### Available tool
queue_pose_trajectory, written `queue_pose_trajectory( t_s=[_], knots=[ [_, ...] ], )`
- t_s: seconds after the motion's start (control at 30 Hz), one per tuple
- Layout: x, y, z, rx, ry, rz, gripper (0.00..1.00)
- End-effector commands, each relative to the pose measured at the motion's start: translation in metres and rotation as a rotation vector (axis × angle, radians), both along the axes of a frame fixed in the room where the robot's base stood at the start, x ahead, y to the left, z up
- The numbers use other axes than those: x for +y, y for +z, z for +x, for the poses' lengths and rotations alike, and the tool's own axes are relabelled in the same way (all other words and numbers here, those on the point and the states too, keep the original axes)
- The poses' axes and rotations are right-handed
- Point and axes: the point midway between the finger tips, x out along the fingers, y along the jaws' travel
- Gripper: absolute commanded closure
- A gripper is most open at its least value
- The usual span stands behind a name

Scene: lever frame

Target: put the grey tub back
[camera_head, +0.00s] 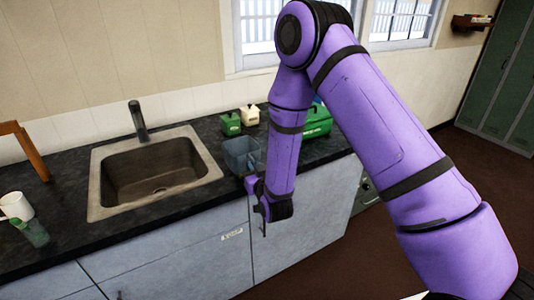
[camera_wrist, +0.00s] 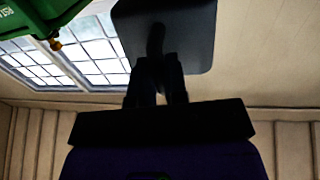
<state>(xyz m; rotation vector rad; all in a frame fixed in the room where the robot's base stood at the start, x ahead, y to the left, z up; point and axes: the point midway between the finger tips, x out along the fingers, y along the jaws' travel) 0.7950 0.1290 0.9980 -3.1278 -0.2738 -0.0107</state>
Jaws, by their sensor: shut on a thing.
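The grey tub (camera_head: 238,154) is at the front edge of the dark counter, right of the sink. In the wrist view its dark grey wall (camera_wrist: 190,35) fills the top middle, with a dark handle on it. My gripper (camera_head: 250,183) is low in front of the tub, by the counter's front edge. In the wrist view my gripper's fingers (camera_wrist: 157,75) are shut on the tub's handle. I cannot tell whether the tub rests on the counter or hangs just above it. My arm hides part of its right side.
The sink (camera_head: 150,190) with its tap lies to the left. Green (camera_head: 230,124) and cream (camera_head: 250,115) containers stand behind the tub, and a green box (camera_head: 317,122) stands to the right, partly hidden by my arm.

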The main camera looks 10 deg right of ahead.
Motion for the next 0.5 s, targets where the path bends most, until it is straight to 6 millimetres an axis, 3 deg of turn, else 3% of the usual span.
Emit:
queue_pose_trajectory(
  t_s=[0.5],
  knots=[
    [-0.077, -0.009, 0.07, -0.002, -0.004, -0.001, 1.0]
  ],
)
